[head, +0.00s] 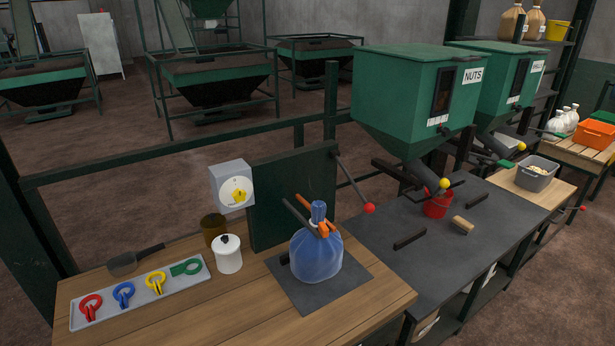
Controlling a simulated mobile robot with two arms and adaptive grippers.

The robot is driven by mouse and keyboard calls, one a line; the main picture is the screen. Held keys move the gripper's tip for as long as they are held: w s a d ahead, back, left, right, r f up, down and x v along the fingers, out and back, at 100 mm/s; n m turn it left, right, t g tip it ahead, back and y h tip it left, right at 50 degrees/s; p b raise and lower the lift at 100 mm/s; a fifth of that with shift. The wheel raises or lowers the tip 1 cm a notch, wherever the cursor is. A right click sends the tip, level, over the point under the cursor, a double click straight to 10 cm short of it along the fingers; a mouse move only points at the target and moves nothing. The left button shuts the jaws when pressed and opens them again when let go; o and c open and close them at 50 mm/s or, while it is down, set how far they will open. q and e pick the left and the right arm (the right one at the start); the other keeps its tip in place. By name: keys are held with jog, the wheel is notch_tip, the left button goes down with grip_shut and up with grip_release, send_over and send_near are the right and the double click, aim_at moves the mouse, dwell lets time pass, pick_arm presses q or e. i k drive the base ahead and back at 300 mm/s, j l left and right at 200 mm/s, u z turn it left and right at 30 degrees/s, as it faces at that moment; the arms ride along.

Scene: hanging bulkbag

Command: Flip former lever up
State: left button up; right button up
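A dark lever with a red ball knob (368,208) is fixed near the upper right edge of an upright dark green panel (277,200). The lever slopes down to the right, with its knob at the low end. A blue translucent bag (315,258) stands on a dark mat in front of the panel. Its gathered blue neck rises between two dark bars, with orange parts (322,229) around it. No label marks the former lever. Neither of my grippers shows in the head view.
A dial box (231,186), white pot (228,254), brown jar (213,231) and tray (190,291) of coloured clips stand left of the bag. Right are a green NUTS hopper (405,95), a red bucket (436,206) and a brush (462,225). The wooden bench's front right is clear.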

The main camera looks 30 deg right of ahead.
aim_at(369, 208)
jog(key=z, duration=1.3)
jog(key=i+l, duration=0.1)
jog(key=l, duration=0.3)
jog(key=i+l+z, duration=0.1)
jog(key=l, duration=0.3)
jog(key=i+l, duration=0.1)
jog(key=l, duration=0.25)
jog(key=i+l, duration=0.1)
jog(key=l, duration=0.3)
jog(key=i+l+z, duration=0.1)
jog(key=l, duration=0.3)
